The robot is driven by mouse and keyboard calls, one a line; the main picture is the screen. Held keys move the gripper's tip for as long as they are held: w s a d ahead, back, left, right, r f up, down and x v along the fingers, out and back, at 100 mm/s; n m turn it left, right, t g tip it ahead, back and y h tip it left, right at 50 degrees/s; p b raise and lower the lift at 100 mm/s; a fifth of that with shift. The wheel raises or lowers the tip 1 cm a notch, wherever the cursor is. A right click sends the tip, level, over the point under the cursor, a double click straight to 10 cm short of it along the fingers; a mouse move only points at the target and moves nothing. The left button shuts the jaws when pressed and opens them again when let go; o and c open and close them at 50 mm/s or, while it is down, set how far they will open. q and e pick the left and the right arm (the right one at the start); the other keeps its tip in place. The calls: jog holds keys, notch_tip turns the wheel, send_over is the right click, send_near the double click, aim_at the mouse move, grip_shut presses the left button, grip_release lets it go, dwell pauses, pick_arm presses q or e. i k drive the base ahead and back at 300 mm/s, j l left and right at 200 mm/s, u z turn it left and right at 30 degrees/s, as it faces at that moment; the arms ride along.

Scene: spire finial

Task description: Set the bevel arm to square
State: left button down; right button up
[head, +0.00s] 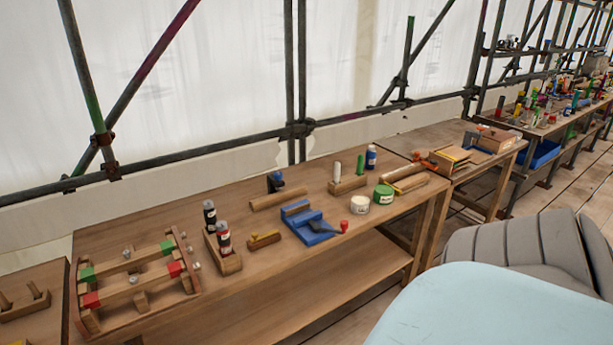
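On the wooden workbench (185,225) a blue fixture (308,232) sits near the front edge, right of the bench's middle. A dark arm (323,227) with a red knob (344,226) at its right end lies at the fixture's right side. It looks like the bevel arm, but I cannot tell for certain. It points off to the right; its exact angle is too small to read. A small wooden tool with a yellowish top (264,240) lies to the left of the fixture. Neither of my grippers is in view.
A wooden frame with red and green blocks (130,277) and a rack with dark bottles (223,250) stand left. A white jar (360,204) and a green jar (383,193) stand right. A wooden roll (279,198) lies behind. Scaffold poles (291,85) rise behind the bench.

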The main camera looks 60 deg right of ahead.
aim_at(255, 236)
jog(key=z, duration=1.5)
